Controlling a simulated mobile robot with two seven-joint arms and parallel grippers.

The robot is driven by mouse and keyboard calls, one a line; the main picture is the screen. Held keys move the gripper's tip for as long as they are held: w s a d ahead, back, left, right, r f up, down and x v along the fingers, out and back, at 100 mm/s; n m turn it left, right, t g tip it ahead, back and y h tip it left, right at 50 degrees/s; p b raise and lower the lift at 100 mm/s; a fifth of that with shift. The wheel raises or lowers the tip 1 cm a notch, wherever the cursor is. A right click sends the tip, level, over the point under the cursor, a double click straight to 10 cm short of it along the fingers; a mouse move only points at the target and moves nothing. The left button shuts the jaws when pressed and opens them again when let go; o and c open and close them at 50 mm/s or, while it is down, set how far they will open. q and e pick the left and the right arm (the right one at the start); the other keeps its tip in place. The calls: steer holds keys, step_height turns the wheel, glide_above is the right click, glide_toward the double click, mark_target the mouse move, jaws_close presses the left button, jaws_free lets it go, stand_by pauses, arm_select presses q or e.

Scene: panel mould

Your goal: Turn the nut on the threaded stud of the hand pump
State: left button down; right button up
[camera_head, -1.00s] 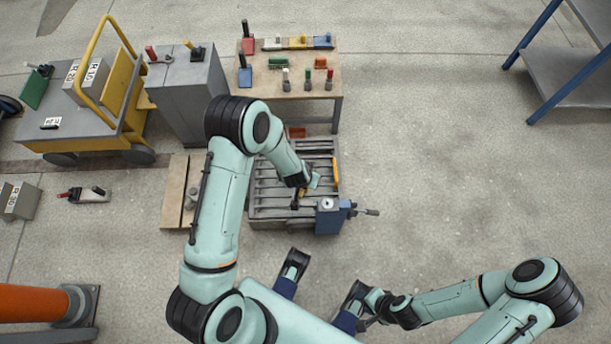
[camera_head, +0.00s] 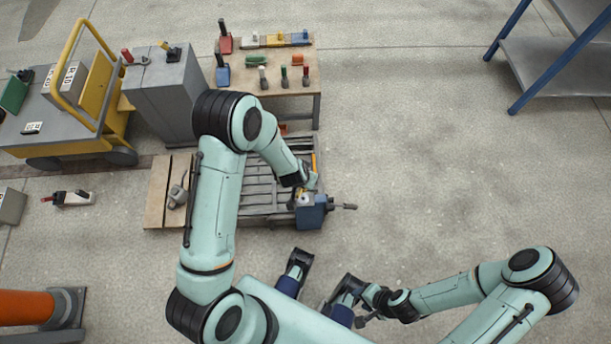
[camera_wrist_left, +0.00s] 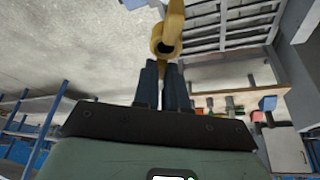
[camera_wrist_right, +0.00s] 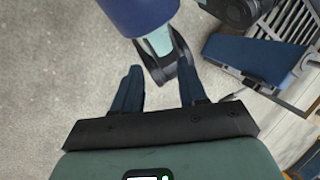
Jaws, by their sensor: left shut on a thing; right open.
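The hand pump (camera_head: 311,214) is a blue box at the front right corner of a grey slatted rack, with a dark rod (camera_head: 343,206) out to its right. My left gripper (camera_wrist_left: 165,88) is shut on a yellow tool (camera_wrist_left: 174,22) with a round opening at its near end. In the head view the left gripper (camera_head: 305,183) is just above the pump's light top. Whether the tool touches the nut is unclear; nut and stud are too small or hidden. My right gripper (camera_wrist_right: 158,84) is open and empty, low in the head view (camera_head: 362,319), well short of the pump.
The slatted rack (camera_head: 262,207) stands before a wooden table (camera_head: 288,78) with several coloured tools. A wooden board (camera_head: 157,190) with a grey object lies left of it. A grey cabinet (camera_head: 170,95) and yellow trolley (camera_head: 118,95) stand further left.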

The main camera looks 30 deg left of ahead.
arm_select(q)
step_height(320, 180, down, 4)
steer(key=b, duration=0.2)
steer(key=shift+r+b, duration=0.2)
steer(key=shift+b, duration=0.2)
steer(key=shift+f+b, duration=0.9)
steer(key=shift+f, duration=0.25)
arm_select(e)
steer(key=shift+t, duration=0.7)
steer(key=w+f, duration=0.1)
steer(key=f, duration=0.1)
steer(key=w+d+f, duration=0.1)
steer(key=w+f, duration=0.1)
steer(key=shift+w+f, duration=0.2)
steer(key=shift+r, duration=0.2)
arm_select(q)
steer(key=shift+f+b, duration=0.55)
steer(key=shift+f, duration=0.35)
arm_select(e)
steer(key=shift+f, duration=0.8)
